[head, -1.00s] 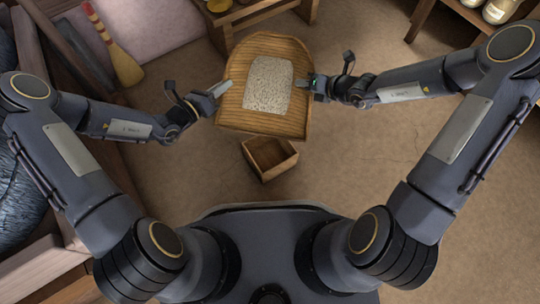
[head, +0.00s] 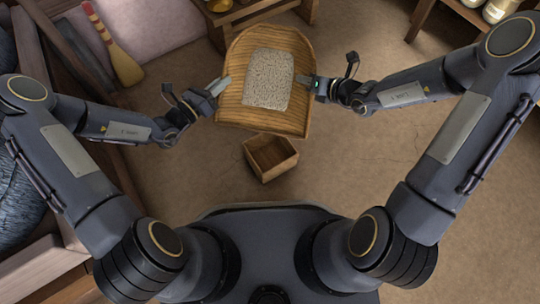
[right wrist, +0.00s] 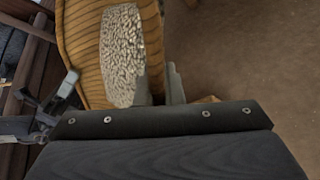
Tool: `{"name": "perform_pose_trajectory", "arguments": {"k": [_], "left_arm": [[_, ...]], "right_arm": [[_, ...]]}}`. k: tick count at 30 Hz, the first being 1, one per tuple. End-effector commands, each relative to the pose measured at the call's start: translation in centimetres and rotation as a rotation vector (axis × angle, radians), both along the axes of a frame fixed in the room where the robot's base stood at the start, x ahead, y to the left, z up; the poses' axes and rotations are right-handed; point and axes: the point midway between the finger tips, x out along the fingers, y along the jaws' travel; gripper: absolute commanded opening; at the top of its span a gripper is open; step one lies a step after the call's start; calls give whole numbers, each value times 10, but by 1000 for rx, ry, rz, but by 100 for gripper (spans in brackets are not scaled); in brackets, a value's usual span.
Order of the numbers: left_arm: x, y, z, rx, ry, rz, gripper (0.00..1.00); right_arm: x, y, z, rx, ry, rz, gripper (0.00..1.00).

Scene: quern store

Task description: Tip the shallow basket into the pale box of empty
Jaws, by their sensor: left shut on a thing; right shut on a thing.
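The shallow basket (head: 236,108) is a ribbed, tan, scoop-shaped tray with a patch of pale grain (head: 268,78) on it. My left gripper (head: 222,86) is shut on its left rim. My right gripper (head: 303,80) is shut on its right rim. In the right wrist view the basket (right wrist: 80,50) and grain (right wrist: 122,50) show beyond my right gripper's fingers (right wrist: 160,85). A small open wooden box (head: 270,158) stands on the floor just below the basket's near edge in the head view. Its visible inside looks empty; its far part is close to the basket's edge.
A broom (head: 118,52) leans at the upper left near a pale slab. A wooden bench (head: 262,12) is at the top, and a shelf with jars (head: 498,10) at the upper right. The floor (head: 390,200) around the box is mostly clear.

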Motion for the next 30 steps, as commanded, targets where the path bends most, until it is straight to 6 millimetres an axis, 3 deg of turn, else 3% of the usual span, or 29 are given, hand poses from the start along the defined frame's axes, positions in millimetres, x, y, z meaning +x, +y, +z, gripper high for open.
{"name": "perform_pose_trajectory", "arguments": {"k": [8,21,30], "left_arm": [[0,1,1,1,-5,4,0],[-8,1,21,1,-158,3,0],[-9,1,22,1,-162,3,0]], "right_arm": [[0,-2,0,-2,-3,-5,0],[-7,-2,21,-4,-154,-5,0],[-7,-2,22,-2,-159,-5,0]]}}
